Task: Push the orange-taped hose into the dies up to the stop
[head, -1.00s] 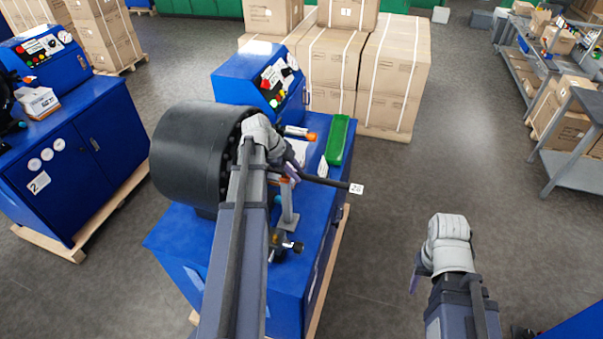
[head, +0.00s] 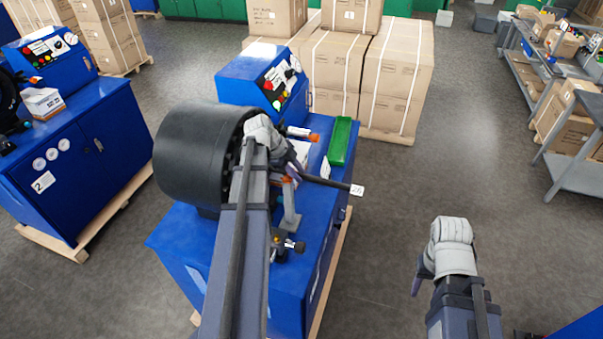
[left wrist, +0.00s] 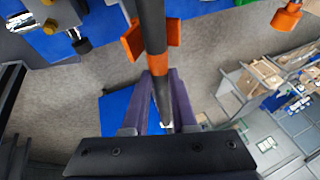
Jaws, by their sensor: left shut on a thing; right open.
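The black hose (head: 325,182) sticks out to the right of my left gripper (head: 291,172), and its right end bears a white tag. In the left wrist view the hose (left wrist: 153,22) runs between the fingers of my left gripper (left wrist: 160,100), which is shut on it. An orange band (left wrist: 158,65) is around the hose just beyond the fingers. The crimper's black round head (head: 195,158) is left of the gripper. Its dies and the hose's inner end are hidden behind my left arm. My right gripper (head: 420,279) is open and empty, well to the right over the floor.
The crimper stands on a blue cabinet (head: 180,245) with a blue control box (head: 262,85) and a green tray (head: 340,142) on top. A metal post (head: 290,215) rises near my left gripper. Stacked cartons (head: 390,80) stand behind.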

